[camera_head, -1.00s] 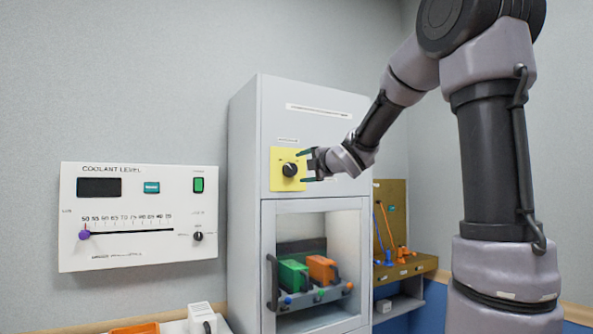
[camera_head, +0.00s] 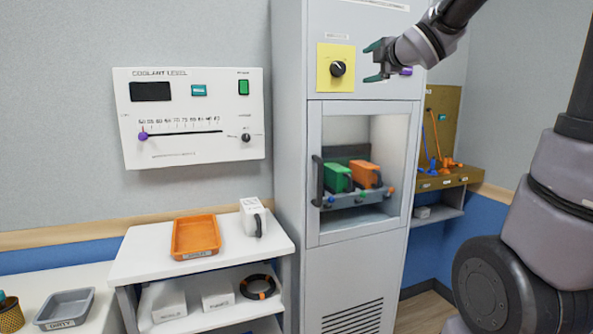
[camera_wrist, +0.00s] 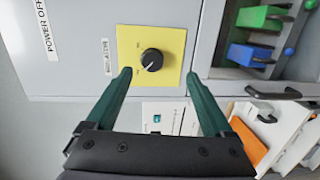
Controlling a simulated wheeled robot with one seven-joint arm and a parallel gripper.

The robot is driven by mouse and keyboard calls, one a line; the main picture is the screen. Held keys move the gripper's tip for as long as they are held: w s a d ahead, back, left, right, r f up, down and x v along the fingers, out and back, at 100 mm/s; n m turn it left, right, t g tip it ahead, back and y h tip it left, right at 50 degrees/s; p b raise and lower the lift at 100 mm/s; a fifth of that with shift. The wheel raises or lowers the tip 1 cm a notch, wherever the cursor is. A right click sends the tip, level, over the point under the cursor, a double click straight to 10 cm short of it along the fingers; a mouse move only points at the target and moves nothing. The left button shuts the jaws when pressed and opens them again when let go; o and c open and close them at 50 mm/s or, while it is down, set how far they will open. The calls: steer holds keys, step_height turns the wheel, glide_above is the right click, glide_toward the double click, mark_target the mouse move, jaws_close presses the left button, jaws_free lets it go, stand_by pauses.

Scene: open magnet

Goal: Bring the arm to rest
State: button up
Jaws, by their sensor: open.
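My gripper (camera_head: 374,60) is open and empty, with teal fingers, in front of the upper part of the grey cabinet (camera_head: 290,150). A black knob (camera_head: 338,68) on a yellow plate (camera_head: 323,82) is just left of the fingertips in the head view. In the wrist view my gripper (camera_wrist: 158,85) points at the yellow plate (camera_wrist: 133,40). The black knob (camera_wrist: 152,60) lies between and beyond the fingertips, and the fingers look apart from it. My arm reaches in from the upper right of the head view.
Behind the cabinet's window stand green (camera_head: 337,177) and orange (camera_head: 365,173) blocks. A coolant level panel (camera_head: 190,150) hangs on the wall. An orange tray (camera_head: 196,236) and white container (camera_head: 253,217) stand on a white shelf unit. A grey tray (camera_head: 65,309) is lower left. A tool board (camera_head: 442,115) is right.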

steer(key=s+d+f+m+g+h, duration=0.2)
steer(key=s+d+f+m+h, duration=0.15)
steer(key=s+m, duration=0.35)
steer(key=s+a+f+m+g, duration=0.1)
steer(key=s+f+m+g, duration=0.1)
steer(key=s+f+m, duration=0.2)
steer(key=s+a+f+m+g+y, duration=0.1)
steer(key=s+f+m+g, duration=0.2)
steer(key=s+m, duration=0.4)
steer(key=s+a+f+m+g, duration=0.1)
steer(key=s+f+m, duration=0.3)
steer(key=s, duration=0.6)
steer(key=m+g, duration=0.1)
steer(key=m, duration=0.1)
steer(key=shift+s+f+m+y, duration=0.2)
steer(key=shift+f+m+y, duration=0.1)
steer(key=shift+f+y, duration=0.05)
